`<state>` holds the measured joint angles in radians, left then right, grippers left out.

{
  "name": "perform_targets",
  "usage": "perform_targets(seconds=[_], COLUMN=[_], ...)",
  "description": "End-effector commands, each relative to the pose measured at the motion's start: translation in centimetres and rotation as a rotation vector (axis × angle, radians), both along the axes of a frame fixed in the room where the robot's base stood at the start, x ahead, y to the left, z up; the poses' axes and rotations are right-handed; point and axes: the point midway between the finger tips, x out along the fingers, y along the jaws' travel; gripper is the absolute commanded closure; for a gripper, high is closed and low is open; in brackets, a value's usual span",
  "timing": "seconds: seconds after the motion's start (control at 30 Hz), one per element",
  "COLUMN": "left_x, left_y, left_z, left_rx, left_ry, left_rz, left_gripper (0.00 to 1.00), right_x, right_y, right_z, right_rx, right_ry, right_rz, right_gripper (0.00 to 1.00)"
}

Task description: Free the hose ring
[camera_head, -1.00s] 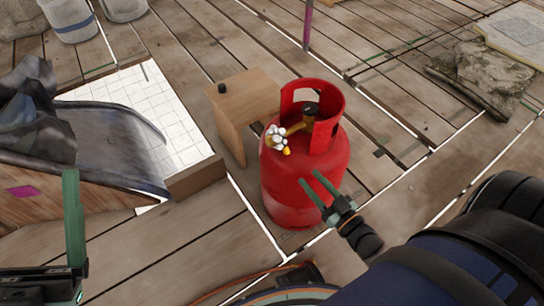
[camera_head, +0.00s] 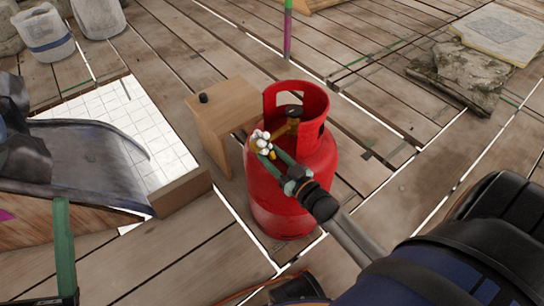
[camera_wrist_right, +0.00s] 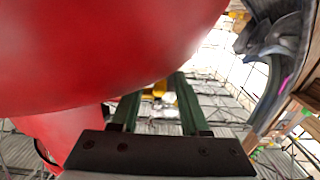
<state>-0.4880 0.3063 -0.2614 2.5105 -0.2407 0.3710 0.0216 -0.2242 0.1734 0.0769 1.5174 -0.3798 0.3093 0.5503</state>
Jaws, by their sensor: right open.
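A red gas cylinder (camera_head: 290,190) stands upright on the planks, with a brass valve (camera_head: 287,130) inside its collar. A silver lobed ring (camera_head: 260,142) with yellow parts sits at the valve's outlet on the cylinder's left side; I take it as the hose ring. My right gripper (camera_head: 274,160) is open, its green fingertips close to the ring; contact is unclear. In the right wrist view, yellow and pale parts (camera_wrist_right: 158,90) show between the fingers, beside the red cylinder wall (camera_wrist_right: 100,50). One green finger of my left gripper (camera_head: 63,240) shows at lower left.
A small wooden stand (camera_head: 225,115) with a black knob stands just left of the cylinder. A dark curved chute (camera_head: 90,165) and a wooden block (camera_head: 182,192) lie farther left. Stone slabs (camera_head: 460,75) are at upper right. Planks right of the cylinder are mostly clear.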

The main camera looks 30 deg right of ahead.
Motion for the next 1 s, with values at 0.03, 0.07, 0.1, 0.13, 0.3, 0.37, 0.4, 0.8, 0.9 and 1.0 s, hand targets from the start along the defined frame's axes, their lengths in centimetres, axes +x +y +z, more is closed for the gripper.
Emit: perform_targets(seconds=[0.03,0.07,0.1,0.13,0.3,0.37,0.4,0.8,0.9,1.0], left_x=[0.00,0.00,0.00,-0.01,-0.01,-0.01,-0.01,-0.01,-0.01,-0.01], left_y=[0.00,-0.01,-0.01,-0.02,-0.02,-0.03,-0.02,-0.01,-0.01,-0.01], left_z=[0.01,0.03,0.03,0.02,0.02,0.02,0.01,0.02,0.02,0.09], left_rx=[-0.001,-0.001,-0.001,-0.001,-0.001,-0.001,-0.002,-0.004,-0.004,-0.004], left_ry=[0.000,0.000,0.000,0.000,0.001,0.001,0.001,0.002,0.002,0.002], left_rz=[-0.001,-0.001,-0.001,-0.001,-0.001,-0.001,-0.002,-0.001,-0.001,-0.001], left_gripper=[0.12,0.12,0.12,0.12,0.12,0.12,0.12,0.12,0.12,0.12], right_x=[0.00,-0.01,-0.01,-0.01,-0.03,-0.04,-0.04,-0.05,-0.06,-0.06], right_y=[0.00,0.00,0.00,0.00,-0.01,-0.01,-0.01,0.00,0.01,0.01], right_z=[0.01,0.01,0.02,0.02,0.02,0.02,0.02,0.01,0.01,0.05], right_rx=[0.000,0.000,0.000,0.000,0.000,0.000,0.000,0.000,0.000,0.000], right_ry=[0.000,0.000,0.000,0.000,0.000,0.000,0.000,0.000,0.000,0.001], right_rz=[0.000,0.000,0.000,0.000,0.000,0.000,0.000,0.000,0.000,0.000], right_gripper=[0.55,0.55,0.55,0.55,0.73,0.80,0.84,1.00,1.00,1.00])
